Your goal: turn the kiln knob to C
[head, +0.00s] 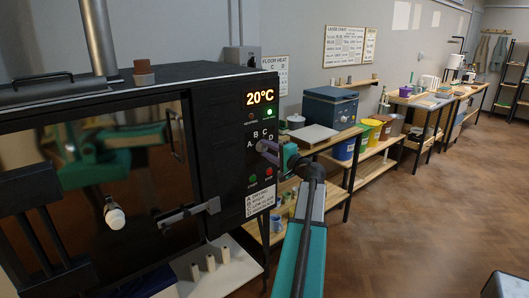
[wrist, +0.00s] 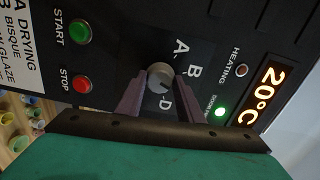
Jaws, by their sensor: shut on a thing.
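The kiln (head: 230,120) stands at the left in the head view, its dark control panel facing me. Its round grey knob (wrist: 160,76) is in the middle of the wrist view. My gripper (wrist: 163,80) has one finger on each side of the knob and is shut on it. The letters A, B and D show around the knob in the wrist view; C is hidden there behind a finger. In the head view my gripper (head: 266,150) covers most of the knob, with letters A to D beside it. I cannot tell which letter the knob points to.
The kiln display (head: 260,97) reads 20°C, with a lit green lamp (wrist: 220,112) near it. Green START (wrist: 80,32) and red STOP (wrist: 82,84) buttons sit beside the knob. Wooden workbenches (head: 345,138) line the wall to the right.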

